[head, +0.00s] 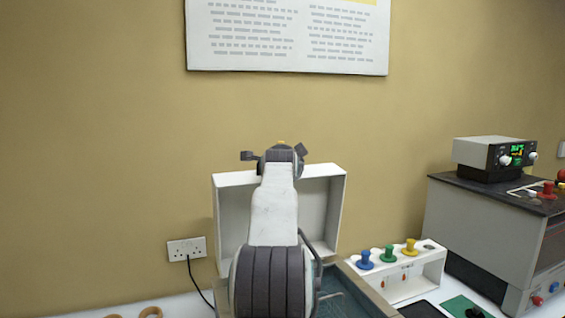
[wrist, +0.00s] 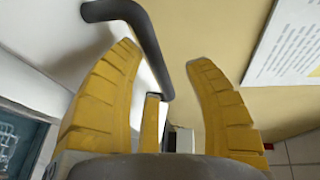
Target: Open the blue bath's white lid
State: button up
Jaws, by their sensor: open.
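The white lid (head: 230,215) of the bath stands raised and roughly upright against the wall in the head view, its hollow inside facing me. The bath (head: 362,288) below it is mostly hidden by my arm; a blue-grey corner of its inside (wrist: 20,140) shows at the left of the wrist view. My gripper (head: 275,152) is at the lid's top edge. In the wrist view my gripper's yellow fingers (wrist: 163,65) are spread wide, with a dark bent handle bar (wrist: 122,10) passing between them. Whether they touch it, I cannot tell.
Right of the bath stands a white rack (head: 410,272) with blue, green and yellow knobs. Farther right is a large grey instrument (head: 470,230) with a display unit (head: 495,155) on top. A wall socket (head: 187,248) with a cable is at the left.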

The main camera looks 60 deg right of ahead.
jog(key=v, duration=1.1)
jog(key=shift+s+a+r, duration=0.15)
jog(key=shift+s+a, duration=0.1)
jog(key=shift+a, duration=0.05)
dwell(0.4)
